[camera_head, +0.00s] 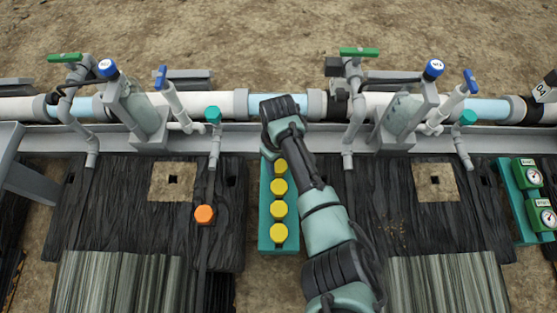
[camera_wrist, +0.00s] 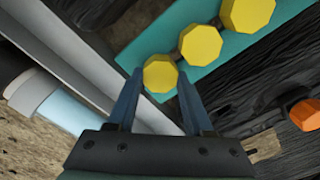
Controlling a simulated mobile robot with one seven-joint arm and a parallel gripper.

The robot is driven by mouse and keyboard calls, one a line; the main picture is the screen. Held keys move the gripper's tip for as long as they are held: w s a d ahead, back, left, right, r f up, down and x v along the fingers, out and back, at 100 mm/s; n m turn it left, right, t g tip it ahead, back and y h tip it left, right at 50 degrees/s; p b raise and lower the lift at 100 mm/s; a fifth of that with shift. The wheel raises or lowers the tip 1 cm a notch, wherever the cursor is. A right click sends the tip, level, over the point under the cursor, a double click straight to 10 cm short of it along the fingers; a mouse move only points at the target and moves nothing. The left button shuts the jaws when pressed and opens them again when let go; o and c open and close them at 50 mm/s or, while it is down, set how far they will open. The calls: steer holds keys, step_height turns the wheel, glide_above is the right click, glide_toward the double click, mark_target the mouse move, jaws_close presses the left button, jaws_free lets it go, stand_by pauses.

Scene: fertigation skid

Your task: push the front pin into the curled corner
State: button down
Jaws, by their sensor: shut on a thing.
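My gripper's two blue-grey fingers (camera_wrist: 158,98) are shut on a yellow-headed pin (camera_wrist: 160,73) at the pipe-side end of a teal rack (camera_wrist: 170,30). I cannot tell whether that pin is seated or lifted. In the head view the fingertips are hidden behind my wrist. More yellow pins (camera_head: 279,209) stand in a row along the rack (camera_head: 263,240). An orange-headed pin (camera_head: 204,214) sits on the left black sheet (camera_head: 120,195); it also shows in the wrist view (camera_wrist: 304,114). I cannot make out a clearly curled corner.
Pipes with valves and a grey rail (camera_head: 240,137) run across behind the rack. A right black sheet (camera_head: 375,195) lies beyond my arm. Each sheet has a tan square with a dark hole. Green gauges (camera_head: 527,175) stand at the far right. Ground behind the pipes is bare.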

mark_target(278, 165)
steer(key=shift+r+p, duration=3.15)
steer(key=shift+p, duration=0.5)
